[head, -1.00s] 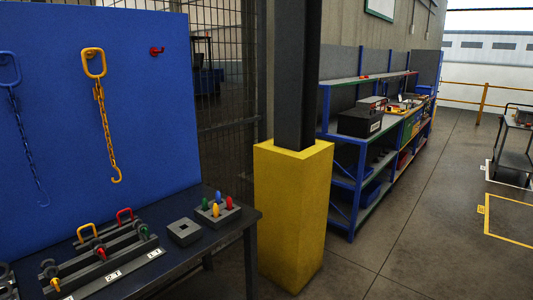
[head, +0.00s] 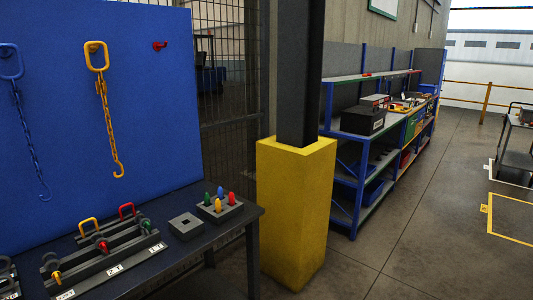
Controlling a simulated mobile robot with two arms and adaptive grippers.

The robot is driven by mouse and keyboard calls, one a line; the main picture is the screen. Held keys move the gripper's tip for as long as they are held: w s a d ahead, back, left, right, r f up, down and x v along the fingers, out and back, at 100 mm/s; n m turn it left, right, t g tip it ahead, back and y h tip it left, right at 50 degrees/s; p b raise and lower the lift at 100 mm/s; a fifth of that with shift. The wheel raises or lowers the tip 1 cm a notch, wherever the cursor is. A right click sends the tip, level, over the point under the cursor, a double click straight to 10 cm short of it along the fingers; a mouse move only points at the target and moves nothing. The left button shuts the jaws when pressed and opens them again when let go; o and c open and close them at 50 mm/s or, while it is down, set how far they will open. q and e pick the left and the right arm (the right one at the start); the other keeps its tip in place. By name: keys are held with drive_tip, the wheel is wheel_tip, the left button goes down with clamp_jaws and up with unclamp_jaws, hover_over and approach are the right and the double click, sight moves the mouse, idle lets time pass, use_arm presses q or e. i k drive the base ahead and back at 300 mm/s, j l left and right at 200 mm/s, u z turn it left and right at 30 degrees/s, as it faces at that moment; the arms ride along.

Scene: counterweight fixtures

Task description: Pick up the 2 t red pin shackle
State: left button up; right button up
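A dark rack (head: 80,282) with several shackles stands on the workbench at lower left. The shackle with a red pin (head: 103,246) sits in the rack behind a label that seems to read 2 t (head: 115,268). A yellow-pin shackle (head: 56,277) is to its left and a green-pin shackle (head: 146,225) to its right. Neither of my grippers is in view.
A dark block with coloured pegs (head: 219,208) and a square block with a hole (head: 186,226) stand on the dark workbench (head: 185,260). Chain slings hang on the blue board (head: 150,110) behind. A yellow column base (head: 292,210) stands right of the bench. Open floor lies right.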

sight(97, 242)
drive_tip(key=i+l+u, duration=0.1)
drive_tip(key=u, duration=0.35)
drive_tip(key=i+l+u, duration=0.1)
drive_tip(key=l+u, duration=0.15)
drive_tip(key=u, duration=0.2)
drive_tip(key=l+u, duration=0.2)
drive_tip(key=u, duration=0.25)
drive_tip(key=i, duration=0.05)
